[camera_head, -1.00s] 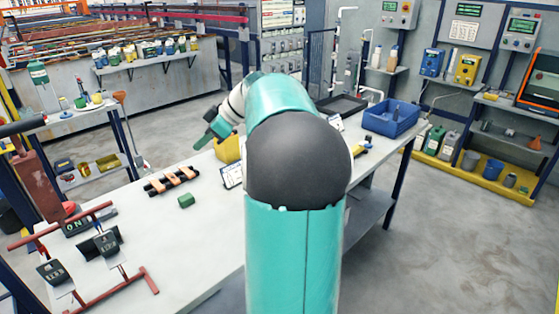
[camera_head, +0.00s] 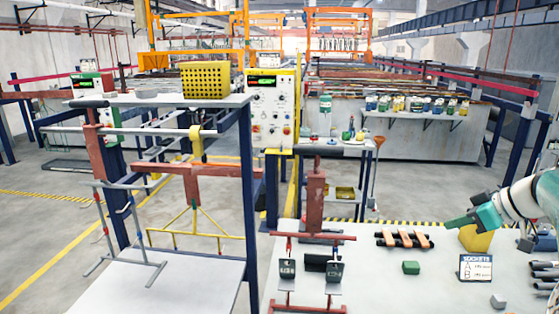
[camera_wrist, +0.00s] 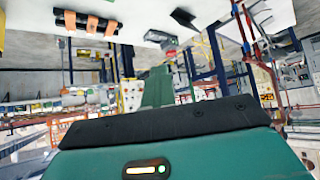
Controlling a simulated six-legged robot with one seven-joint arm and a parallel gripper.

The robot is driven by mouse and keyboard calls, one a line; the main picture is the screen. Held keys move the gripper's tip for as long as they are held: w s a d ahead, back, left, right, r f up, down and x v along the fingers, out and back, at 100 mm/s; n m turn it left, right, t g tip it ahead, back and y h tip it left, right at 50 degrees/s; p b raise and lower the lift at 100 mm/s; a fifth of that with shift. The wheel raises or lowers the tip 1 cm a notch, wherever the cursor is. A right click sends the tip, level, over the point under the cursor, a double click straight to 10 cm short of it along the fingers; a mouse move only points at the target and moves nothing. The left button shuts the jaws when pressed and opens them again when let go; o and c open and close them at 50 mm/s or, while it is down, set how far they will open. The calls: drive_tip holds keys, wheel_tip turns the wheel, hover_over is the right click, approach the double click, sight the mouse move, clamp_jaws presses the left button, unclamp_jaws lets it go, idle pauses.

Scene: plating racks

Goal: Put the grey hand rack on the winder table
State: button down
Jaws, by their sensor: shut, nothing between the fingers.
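A grey hand rack (camera_head: 139,226), a thin frame with small hooks, is at the left of the head view. It is upright by the rail of a blue-posted stand, above or on a pale lower surface (camera_head: 190,290). My gripper (camera_head: 462,222), dark green, is shut and empty at the right, above the long pale table (camera_head: 390,292), well apart from the rack. In the wrist view its green fingers (camera_wrist: 157,90) are together. I cannot tell which table is the winder table.
A yellow rack (camera_head: 194,226) hangs beside the grey one. A red rack (camera_head: 307,238) with dark parts stands on the long table. A green block (camera_head: 411,267), a black-and-orange bundle (camera_head: 404,240) and a sockets sign (camera_head: 476,267) are there. A yellow crate (camera_head: 205,79) sits on the upper shelf.

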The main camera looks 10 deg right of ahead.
drive_tip(key=s+a+f+m+g+h, duration=0.1)
drive_tip(key=s+a, duration=0.2)
drive_tip(key=a, duration=0.6)
drive_tip(key=s+a+f+m+g+h, duration=0.1)
drive_tip(key=s+a, duration=0.2)
drive_tip(key=a, duration=0.7)
drive_tip(key=s+a+f+m+g+h, duration=0.1)
drive_tip(key=s+a, duration=0.1)
drive_tip(key=a, duration=0.7)
drive_tip(key=shift+s+a+m+h, duration=0.3)
drive_tip(key=shift+s+a, duration=0.1)
drive_tip(key=c, duration=2.2)
unclamp_jaws()
drive_tip(key=shift+m+t+h, duration=0.3)
drive_tip(key=shift+m+h, duration=0.1)
drive_tip(key=shift+m, duration=0.5)
drive_tip(key=s+a+f, duration=0.1)
drive_tip(key=s+a, duration=0.1)
drive_tip(key=s+a+f, duration=0.1)
drive_tip(key=s, duration=0.2)
drive_tip(key=s+a+f, duration=0.2)
drive_tip(key=s, duration=0.1)
drive_tip(key=shift+a, duration=0.35)
drive_tip(key=c, duration=1.5)
unclamp_jaws()
drive_tip(key=shift+s+f, duration=0.2)
drive_tip(key=shift+a, duration=0.15)
